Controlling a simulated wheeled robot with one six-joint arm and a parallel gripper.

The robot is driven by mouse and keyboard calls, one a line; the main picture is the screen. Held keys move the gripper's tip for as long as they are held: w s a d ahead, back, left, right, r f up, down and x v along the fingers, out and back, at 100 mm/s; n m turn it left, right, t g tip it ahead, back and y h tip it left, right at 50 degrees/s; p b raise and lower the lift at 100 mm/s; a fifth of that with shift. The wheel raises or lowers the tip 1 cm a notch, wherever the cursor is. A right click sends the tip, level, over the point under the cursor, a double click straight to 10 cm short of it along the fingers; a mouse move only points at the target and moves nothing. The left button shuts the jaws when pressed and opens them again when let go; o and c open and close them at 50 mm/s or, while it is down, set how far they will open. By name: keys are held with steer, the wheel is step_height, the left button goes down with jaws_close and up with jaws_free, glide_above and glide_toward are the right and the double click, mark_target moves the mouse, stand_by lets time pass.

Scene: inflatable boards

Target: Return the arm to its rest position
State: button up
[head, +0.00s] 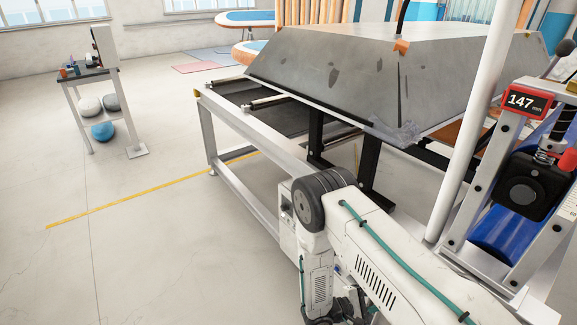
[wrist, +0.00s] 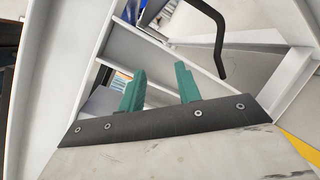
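My arm (head: 375,255) reaches in from the lower right of the head view. It bends at a dark round joint beside the metal frame and runs down to the bottom edge. My gripper is not clearly visible in the head view. In the wrist view my gripper (wrist: 159,72) shows two green fingers standing well apart, with nothing held between them. Pale metal beams (wrist: 150,65) lie beyond the fingers; I cannot tell how far away.
A metal frame table (head: 248,132) stands close beyond my arm, under a large grey slanted hood (head: 330,75). A white post (head: 470,125) and a roller stand with a 147 display (head: 525,101) are at right. A small stand (head: 92,75) is far left. Floor at left is open.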

steer(key=s+r+m+g+y, duration=0.3)
steer(key=s+r+g, duration=0.15)
steer(key=r, duration=0.95)
steer(key=s+r+m+g+y, duration=0.35)
steer(key=r+g, duration=0.25)
steer(key=r, duration=0.7)
steer(key=s+r+m+t+y, duration=0.2)
steer(key=s+r+y, duration=0.3)
steer(key=s+r, duration=0.3)
steer(key=s+a+r+m+t+y, duration=0.1)
steer(key=s+r+m+t+y, duration=0.2)
steer(key=r, duration=1.2)
steer(key=s+t+y, duration=0.2)
steer(key=s, duration=0.3)
steer(key=shift+a+r, duration=0.15)
steer(key=shift+r, duration=0.15)
steer(key=shift+m+y, duration=0.25)
